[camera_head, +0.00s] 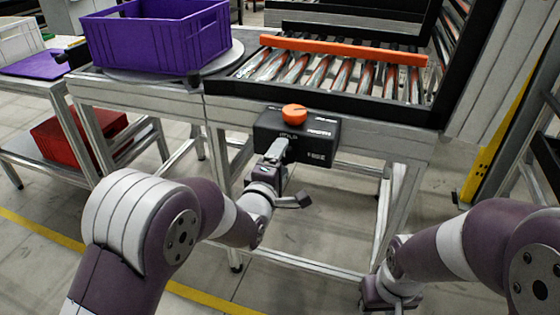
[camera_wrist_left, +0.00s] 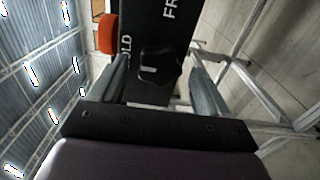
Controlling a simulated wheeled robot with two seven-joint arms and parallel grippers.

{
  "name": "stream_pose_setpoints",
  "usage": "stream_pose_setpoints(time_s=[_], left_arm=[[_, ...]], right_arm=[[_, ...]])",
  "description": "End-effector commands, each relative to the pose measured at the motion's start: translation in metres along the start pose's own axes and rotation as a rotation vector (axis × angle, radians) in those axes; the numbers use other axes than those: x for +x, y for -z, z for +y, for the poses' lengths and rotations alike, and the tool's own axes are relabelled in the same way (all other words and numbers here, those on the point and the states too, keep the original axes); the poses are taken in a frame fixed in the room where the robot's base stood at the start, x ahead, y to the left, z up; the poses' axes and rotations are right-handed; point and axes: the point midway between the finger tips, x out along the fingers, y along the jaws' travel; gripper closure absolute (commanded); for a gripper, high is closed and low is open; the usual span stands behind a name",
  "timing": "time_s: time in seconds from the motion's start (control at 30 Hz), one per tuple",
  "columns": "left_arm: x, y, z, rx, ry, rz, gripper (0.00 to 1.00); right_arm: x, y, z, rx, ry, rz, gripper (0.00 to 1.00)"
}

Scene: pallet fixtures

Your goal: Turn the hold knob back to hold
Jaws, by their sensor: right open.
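The control box (camera_head: 325,143) is black with white labels and hangs at the front of the roller frame. In the left wrist view, a black knob (camera_wrist_left: 161,62) with a short white mark stands on its face. Letters "OLD" show left of it and "FR" above it. I cannot tell which label the mark points to. My left gripper (camera_head: 277,148) is in front of the box; in the wrist view its fingers (camera_wrist_left: 161,88) are open, either side of the knob, with gaps. My right gripper (camera_head: 388,293) is low at the bottom edge, its fingers hidden, away from the box.
An orange round button (camera_head: 294,114) tops the box, close to my left gripper; it also shows in the left wrist view (camera_wrist_left: 107,33). An orange bar (camera_head: 345,50) lies across the rollers. A purple crate (camera_head: 160,40) sits on a turntable at left. Frame legs (camera_head: 395,200) stand below.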

Motion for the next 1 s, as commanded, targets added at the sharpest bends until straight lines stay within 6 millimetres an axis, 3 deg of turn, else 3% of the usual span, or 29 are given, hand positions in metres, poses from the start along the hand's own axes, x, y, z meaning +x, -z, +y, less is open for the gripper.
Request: stream_pose_setpoints(time_s=[0.27, 0.37, 0.7, 0.83, 1.0], left_arm=[[-0.004, 0.000, 0.002, 0.001, -0.003, 0.000, 0.24], [-0.019, 0.000, 0.003, 0.001, -0.002, 0.000, 0.24], [-0.105, 0.000, 0.002, 0.001, 0.000, -0.001, 0.24], [-0.122, 0.000, 0.001, 0.001, -0.001, -0.001, 0.24], [-0.128, 0.000, 0.000, 0.001, -0.001, 0.000, 0.24]], right_arm=[[-0.001, 0.000, 0.000, 0.000, 0.000, 0.000, 0.57], [-0.004, 0.001, 0.000, 0.000, 0.000, 0.000, 0.57], [-0.016, 0.002, 0.000, 0.000, 0.000, 0.000, 0.57], [-0.017, 0.002, 0.000, 0.000, 0.000, 0.000, 0.57], [-0.017, 0.002, 0.000, 0.000, 0.000, 0.000, 0.57]])
